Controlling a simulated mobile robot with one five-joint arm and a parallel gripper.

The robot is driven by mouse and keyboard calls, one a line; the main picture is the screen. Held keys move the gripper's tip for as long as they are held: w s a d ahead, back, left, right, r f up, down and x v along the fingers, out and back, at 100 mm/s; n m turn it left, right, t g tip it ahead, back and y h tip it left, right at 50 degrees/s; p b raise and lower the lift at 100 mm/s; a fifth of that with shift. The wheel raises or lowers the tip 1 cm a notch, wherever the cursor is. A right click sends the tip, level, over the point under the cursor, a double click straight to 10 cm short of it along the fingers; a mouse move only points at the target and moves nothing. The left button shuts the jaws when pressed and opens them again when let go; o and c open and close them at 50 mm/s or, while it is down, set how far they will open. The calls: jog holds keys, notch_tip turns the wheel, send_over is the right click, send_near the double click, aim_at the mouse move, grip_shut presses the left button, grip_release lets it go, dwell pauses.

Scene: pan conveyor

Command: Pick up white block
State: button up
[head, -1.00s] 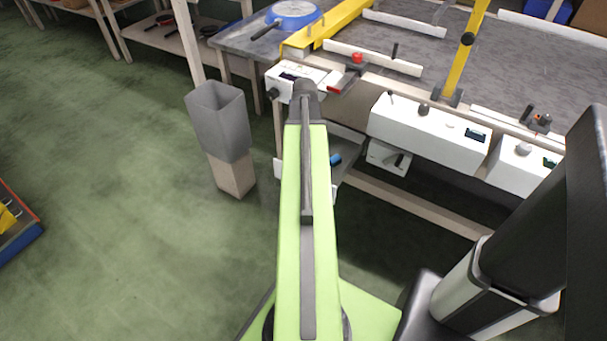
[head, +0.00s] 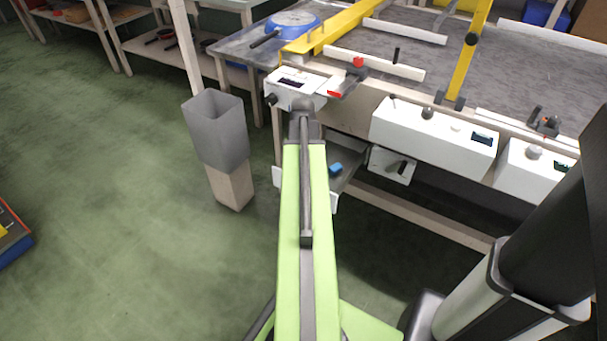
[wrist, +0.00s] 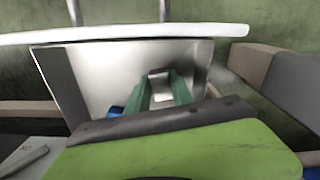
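In the wrist view, the two green fingers of my gripper (wrist: 160,92) stand apart over a pale metal shelf (wrist: 100,75). A small whitish shape, perhaps the white block (wrist: 161,74), shows between and just beyond the fingertips; I cannot tell whether they touch it. A blue block (wrist: 116,111) lies left of the fingers, partly hidden by my wrist. The blue block also shows in the head view (head: 335,169), on the lower shelf right of my arm. There my gripper and the white block are hidden behind my arm.
A white shelf edge (wrist: 110,34) crosses the top of the wrist view. In the head view, a grey bin (head: 216,128) on a wooden post stands left of my arm. White control boxes (head: 432,135) line the conveyor's front. Open floor lies at left.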

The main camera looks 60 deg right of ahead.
grip_shut()
jog(key=shift+r, duration=0.15)
notch_tip(320, 180, up, 28)
jog(key=p, duration=2.8)
